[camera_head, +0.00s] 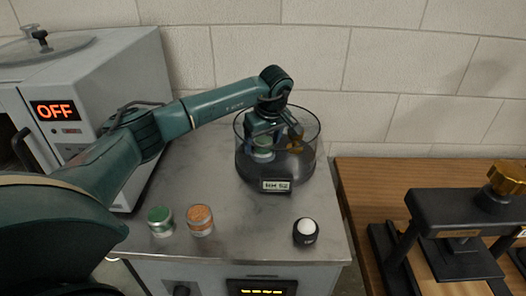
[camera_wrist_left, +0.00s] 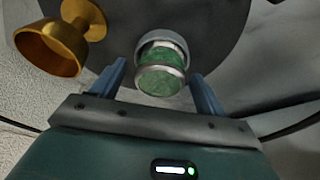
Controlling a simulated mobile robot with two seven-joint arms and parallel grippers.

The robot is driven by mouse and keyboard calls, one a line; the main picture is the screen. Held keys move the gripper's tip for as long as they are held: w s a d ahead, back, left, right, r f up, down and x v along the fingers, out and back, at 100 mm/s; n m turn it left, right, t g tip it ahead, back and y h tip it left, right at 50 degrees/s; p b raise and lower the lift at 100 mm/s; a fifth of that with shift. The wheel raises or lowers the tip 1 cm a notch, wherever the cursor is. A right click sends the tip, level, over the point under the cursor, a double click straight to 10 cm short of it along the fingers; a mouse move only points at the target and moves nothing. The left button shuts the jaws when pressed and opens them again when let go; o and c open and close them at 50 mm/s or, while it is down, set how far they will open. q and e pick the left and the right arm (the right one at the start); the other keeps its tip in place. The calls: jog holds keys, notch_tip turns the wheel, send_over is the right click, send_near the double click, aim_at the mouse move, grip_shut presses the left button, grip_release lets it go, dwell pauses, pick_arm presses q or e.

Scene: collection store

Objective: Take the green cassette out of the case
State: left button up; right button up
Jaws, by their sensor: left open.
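The case (camera_head: 307,160) is a round, clear, dark-tinted container with a small label on its front, standing on the grey counter. Inside it a green cassette (camera_head: 263,154), a short cylinder with pale metal rims, is partly hidden behind my gripper. My left gripper (camera_head: 262,138) reaches down into the case from above. In the left wrist view its two blue-grey fingers stand apart, with the green cassette (camera_wrist_left: 161,80) in line with the gap between them. I cannot tell whether they touch it. My right gripper is not in view.
A gold cup (camera_head: 295,142) stands beside the cassette inside the case. Another green-topped cylinder (camera_head: 160,221), a copper-topped one (camera_head: 200,220) and a black holder with a white top (camera_head: 305,232) stand at the counter's front. A grey machine (camera_head: 110,75) reading OFF is left.

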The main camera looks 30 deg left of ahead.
pick_arm(q)
jog(key=c, duration=1.1)
jog(key=shift+r, duration=0.2)
